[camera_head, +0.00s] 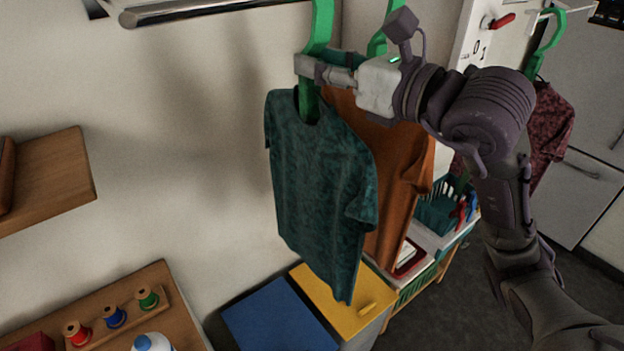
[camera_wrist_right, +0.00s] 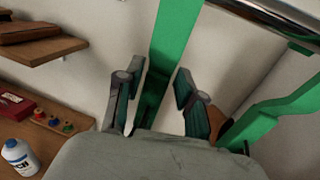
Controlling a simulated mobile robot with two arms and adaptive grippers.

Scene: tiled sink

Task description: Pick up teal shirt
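The teal shirt (camera_head: 318,185) hangs on a green hanger (camera_head: 322,25) in the middle of the head view. My right gripper (camera_head: 312,70) is at the hanger just above the shirt's collar. In the right wrist view the green hanger (camera_wrist_right: 160,75) passes between the two fingers of my right gripper (camera_wrist_right: 158,98). The fingers stand apart, with gaps visible beside the hanger, so the gripper looks open around it. The hanger's top is out of view. My left gripper is in neither view.
An orange shirt (camera_head: 405,175) hangs close behind the teal one, on another green hanger (camera_wrist_right: 275,112). A maroon shirt (camera_head: 550,130) hangs farther right. Blue (camera_head: 275,318) and yellow (camera_head: 335,305) lids lie below. A metal rail (camera_head: 195,10) and wooden shelf (camera_head: 50,180) are on the wall.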

